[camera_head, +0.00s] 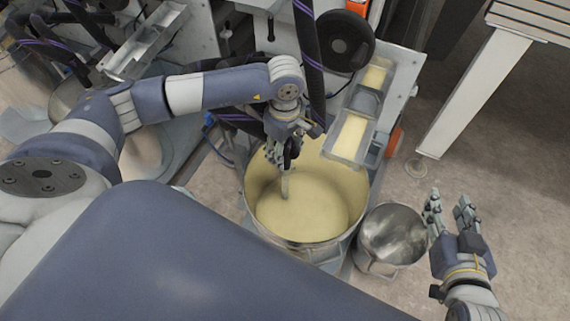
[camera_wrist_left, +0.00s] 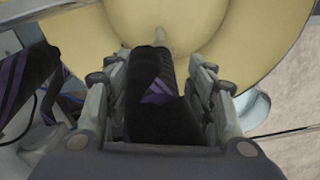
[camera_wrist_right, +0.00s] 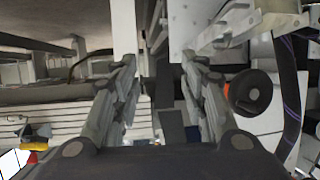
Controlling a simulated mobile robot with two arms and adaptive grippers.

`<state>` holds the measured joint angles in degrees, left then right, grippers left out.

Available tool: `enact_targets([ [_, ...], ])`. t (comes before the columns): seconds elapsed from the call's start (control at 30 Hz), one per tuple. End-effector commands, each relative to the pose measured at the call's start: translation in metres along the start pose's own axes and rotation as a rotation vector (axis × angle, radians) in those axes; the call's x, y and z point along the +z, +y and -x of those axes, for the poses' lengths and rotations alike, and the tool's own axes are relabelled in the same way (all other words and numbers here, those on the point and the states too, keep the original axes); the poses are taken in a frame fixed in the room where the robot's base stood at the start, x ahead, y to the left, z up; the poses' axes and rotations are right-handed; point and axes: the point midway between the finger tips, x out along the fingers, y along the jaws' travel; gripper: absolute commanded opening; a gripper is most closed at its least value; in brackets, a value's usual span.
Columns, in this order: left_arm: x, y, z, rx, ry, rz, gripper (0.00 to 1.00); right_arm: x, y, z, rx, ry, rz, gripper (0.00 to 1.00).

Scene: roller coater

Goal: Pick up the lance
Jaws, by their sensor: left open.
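The lance (camera_head: 285,188) stands in the large steel drum (camera_head: 300,243), its pale lower end dipping into cream-coloured material. Its dark upper part, with a purple-striped hose, shows in the left wrist view (camera_wrist_left: 152,75). My left gripper (camera_head: 283,150) is over the drum, its fingers on both sides of the lance's dark part. The jaws are open, and whether a finger touches the lance cannot be told. In the head view the gripper hides part of the lance. My right gripper (camera_head: 449,212) is open and empty, to the right of a smaller bucket.
The smaller empty metal bucket (camera_head: 392,234) stands right of the drum. A cream-coated trough (camera_head: 355,138) and a black round knob (camera_head: 346,42) are on the machine behind. A white table leg (camera_head: 470,95) stands at upper right. The floor at right is mostly clear.

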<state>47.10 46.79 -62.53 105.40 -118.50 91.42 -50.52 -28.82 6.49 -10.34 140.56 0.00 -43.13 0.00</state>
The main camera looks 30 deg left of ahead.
Motion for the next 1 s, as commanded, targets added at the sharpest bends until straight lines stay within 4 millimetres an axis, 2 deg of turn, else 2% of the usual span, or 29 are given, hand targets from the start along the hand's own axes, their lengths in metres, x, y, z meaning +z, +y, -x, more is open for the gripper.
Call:
enact_targets([
  [0.1, 0.000, -0.001, -0.015, -0.003, -0.001, 0.000, 0.50, -0.017, -0.002, -0.003, -0.005, 0.087, 0.000, 0.40],
  [0.23, 0.001, 0.000, -0.023, -0.001, -0.001, 0.000, 0.50, -0.029, -0.004, -0.003, -0.008, 0.148, -0.001, 0.40],
  [0.57, 0.000, 0.000, -0.025, 0.000, 0.000, 0.000, 0.50, -0.035, -0.004, -0.002, -0.010, 0.171, -0.001, 0.40],
  [0.7, 0.000, 0.000, -0.025, -0.001, 0.000, 0.000, 0.18, -0.035, -0.004, -0.002, -0.009, 0.170, -0.001, 0.40],
  [0.8, 0.000, 0.000, -0.025, -0.001, 0.000, 0.000, 0.00, -0.035, -0.004, -0.002, -0.009, 0.170, -0.001, 0.40],
  [1.0, 0.000, 0.001, -0.024, 0.001, -0.001, 0.000, 0.00, -0.035, -0.004, -0.002, -0.009, 0.169, -0.001, 0.40],
])
